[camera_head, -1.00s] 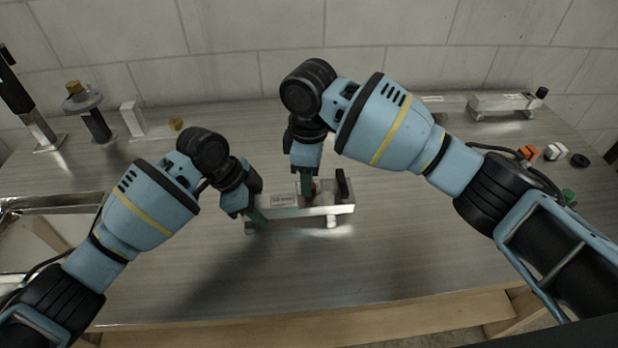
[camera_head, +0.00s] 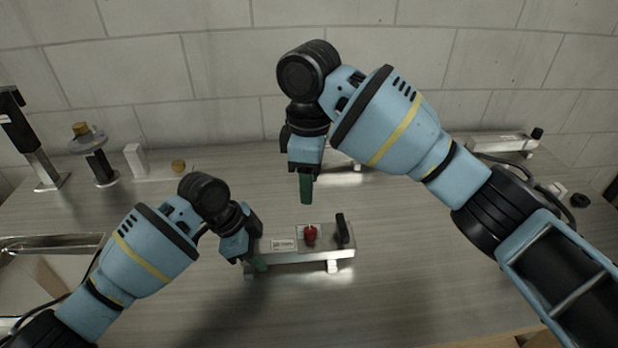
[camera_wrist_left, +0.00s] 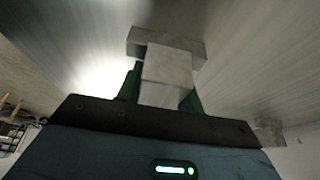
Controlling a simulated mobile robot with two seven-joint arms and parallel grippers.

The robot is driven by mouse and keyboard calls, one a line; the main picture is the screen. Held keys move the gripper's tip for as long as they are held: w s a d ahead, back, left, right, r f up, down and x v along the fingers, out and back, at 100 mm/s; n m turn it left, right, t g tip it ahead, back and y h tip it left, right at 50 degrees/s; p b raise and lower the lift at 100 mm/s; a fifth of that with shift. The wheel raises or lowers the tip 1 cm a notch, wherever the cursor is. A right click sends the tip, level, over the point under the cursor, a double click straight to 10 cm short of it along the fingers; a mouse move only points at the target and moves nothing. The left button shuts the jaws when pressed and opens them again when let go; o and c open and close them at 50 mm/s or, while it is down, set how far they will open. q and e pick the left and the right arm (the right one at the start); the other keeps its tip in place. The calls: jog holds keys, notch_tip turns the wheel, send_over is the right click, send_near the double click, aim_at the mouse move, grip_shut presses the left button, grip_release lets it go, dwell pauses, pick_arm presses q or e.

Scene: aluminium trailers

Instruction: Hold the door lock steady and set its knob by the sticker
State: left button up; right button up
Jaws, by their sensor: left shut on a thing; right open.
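The door lock is a pale metal bar (camera_head: 300,256) on short feet, standing on the table in the middle of the head view. It carries a red knob (camera_head: 310,235), a black upright handle (camera_head: 342,229) at its right end and a white sticker (camera_head: 283,244) whose print is too small to read. My left gripper (camera_head: 258,262) is shut on the lock's left end; the left wrist view shows the metal (camera_wrist_left: 168,75) between the green fingers. My right gripper (camera_head: 306,188) is open and empty, above and behind the red knob, apart from it.
A similar metal lock (camera_head: 500,143) stands at the back right, with a black round piece (camera_head: 579,200) near it. At the back left are a stand with a grey disc (camera_head: 88,141) and a white block (camera_head: 134,158). A sink (camera_head: 50,243) lies left. The front table is clear.

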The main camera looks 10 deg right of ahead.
pick_arm(q)
jog(key=o, duration=1.3)
jog(key=shift+r, duration=0.15)
jog(key=v, duration=1.2)
jog(key=shift+a, duration=0.1)
